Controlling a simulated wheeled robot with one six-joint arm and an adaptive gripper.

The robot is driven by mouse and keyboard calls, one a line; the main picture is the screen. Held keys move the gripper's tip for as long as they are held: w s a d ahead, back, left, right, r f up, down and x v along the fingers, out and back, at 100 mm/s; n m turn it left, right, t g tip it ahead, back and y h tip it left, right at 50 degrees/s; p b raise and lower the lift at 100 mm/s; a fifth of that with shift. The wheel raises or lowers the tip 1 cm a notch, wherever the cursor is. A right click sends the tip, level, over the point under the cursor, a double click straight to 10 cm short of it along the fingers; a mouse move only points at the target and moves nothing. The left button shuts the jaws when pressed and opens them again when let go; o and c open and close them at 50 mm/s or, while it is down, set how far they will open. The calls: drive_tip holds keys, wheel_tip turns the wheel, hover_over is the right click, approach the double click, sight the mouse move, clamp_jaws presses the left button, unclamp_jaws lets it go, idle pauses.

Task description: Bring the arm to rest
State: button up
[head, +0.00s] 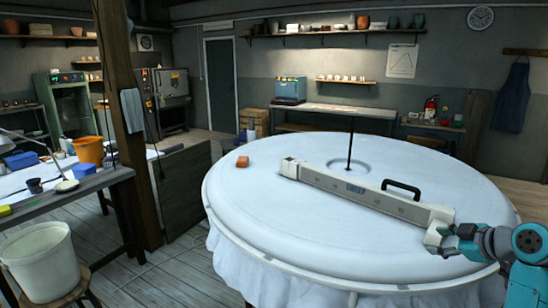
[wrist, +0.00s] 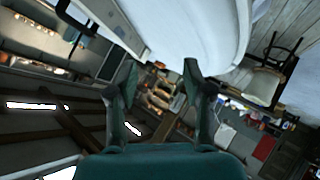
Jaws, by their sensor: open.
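My gripper (head: 455,236) is at the lower right of the head view, close to the near right end of a long white bar (head: 345,187) with a black handle (head: 402,190). The bar lies across a big round white plaster form (head: 290,225). In the wrist view my gripper (wrist: 159,72) has its two fingers spread, with nothing held between them. The bar (wrist: 118,28) shows there at the upper left, its end near the left finger. I cannot tell whether they touch. The gripper hides a little of the bar's end in the head view.
A thin dark rod (head: 350,145) stands upright at the form's middle. A wooden post (head: 120,90), a workbench (head: 60,197) and a white bucket (head: 42,262) on a stool are at left. Floor shows between bench and form.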

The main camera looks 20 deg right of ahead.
drive_tip(key=w+a+f+m, duration=0.2)
drive_tip(key=a+f+m, duration=0.2)
drive_tip(key=a+f, duration=1)
drive_tip(key=s+a+f+m+t+h, duration=0.1)
drive_tip(key=s+a+f, duration=0.2)
drive_tip(key=a+f, duration=0.3)
drive_tip(key=s+a+f+m, duration=0.2)
drive_tip(key=s+a+f, duration=0.2)
drive_tip(key=a+f, duration=0.25)
drive_tip(key=s+a+f+t, duration=0.1)
drive_tip(key=s+a, duration=0.4)
drive_tip(key=s, duration=0.3)
drive_tip(key=s+a+f, duration=0.1)
drive_tip(key=s+a, duration=0.4)
drive_tip(key=s, duration=0.2)
drive_tip(key=s+a+r+y, duration=0.1)
drive_tip(key=s+a+r, duration=0.1)
drive_tip(key=s, duration=0.5)
drive_tip(key=s+a+r+t+y, duration=0.1)
drive_tip(key=s+a+r, duration=0.2)
drive_tip(key=s+r, duration=0.2)
drive_tip(key=s, duration=0.2)
drive_tip(key=shift+s+r+t, duration=0.3)
drive_tip(key=shift+s, duration=0.05)
